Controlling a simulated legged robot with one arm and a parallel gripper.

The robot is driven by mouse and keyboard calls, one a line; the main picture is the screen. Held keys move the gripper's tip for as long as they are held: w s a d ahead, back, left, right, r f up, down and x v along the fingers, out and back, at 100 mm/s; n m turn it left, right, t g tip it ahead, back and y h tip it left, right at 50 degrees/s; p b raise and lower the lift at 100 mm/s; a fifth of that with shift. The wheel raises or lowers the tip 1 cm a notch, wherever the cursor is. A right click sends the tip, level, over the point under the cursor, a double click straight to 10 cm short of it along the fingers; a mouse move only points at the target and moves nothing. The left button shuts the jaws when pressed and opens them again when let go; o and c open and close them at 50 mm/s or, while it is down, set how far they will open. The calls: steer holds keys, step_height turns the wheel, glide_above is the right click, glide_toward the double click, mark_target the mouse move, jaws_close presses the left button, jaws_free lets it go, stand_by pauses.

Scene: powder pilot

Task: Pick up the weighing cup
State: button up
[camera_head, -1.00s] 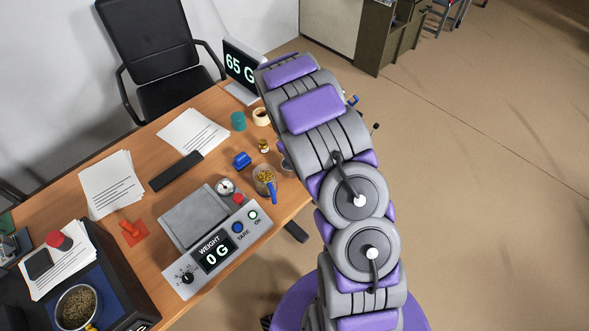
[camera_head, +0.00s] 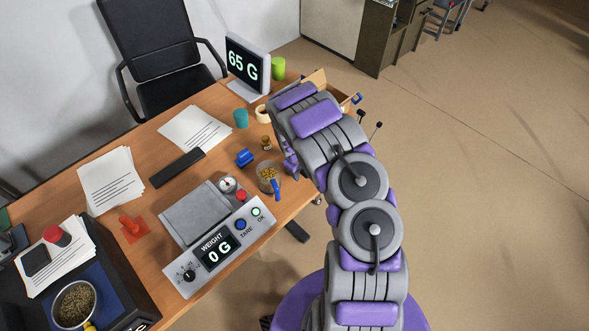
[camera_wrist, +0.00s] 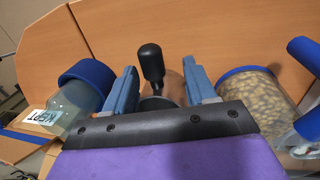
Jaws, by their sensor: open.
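In the wrist view, my gripper (camera_wrist: 160,66) is open, with a blue-grey finger on each side. An upright black knob-like handle (camera_wrist: 151,62) stands between the fingers, apart from both. It seems to belong to a small cup whose body is mostly hidden behind my gripper's dark front edge; I cannot tell surely that this is the weighing cup. In the head view my arm hides this object and most of my gripper at the desk's right end. The grey scale (camera_head: 195,215) stands on the desk with an empty pan and reads 0 G.
A clear jar of yellowish pellets (camera_wrist: 250,98) stands close right of my gripper. A blue-capped jar marked KEPT (camera_wrist: 68,103) is close left. Free floor lies right of the desk.

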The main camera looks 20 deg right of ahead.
steer(key=shift+w+d+f, duration=0.1)
steer(key=shift+d+f, duration=0.05)
steer(key=shift+f, duration=0.45)
steer(key=shift+w+d+f, duration=0.1)
steer(key=shift+f, duration=0.5)
steer(key=shift+s+d, duration=0.1)
steer(key=shift+d, duration=0.45)
steer(key=shift+a, duration=0.35)
steer(key=c, duration=0.8)
jaws_close()
steer(key=shift+d, duration=0.15)
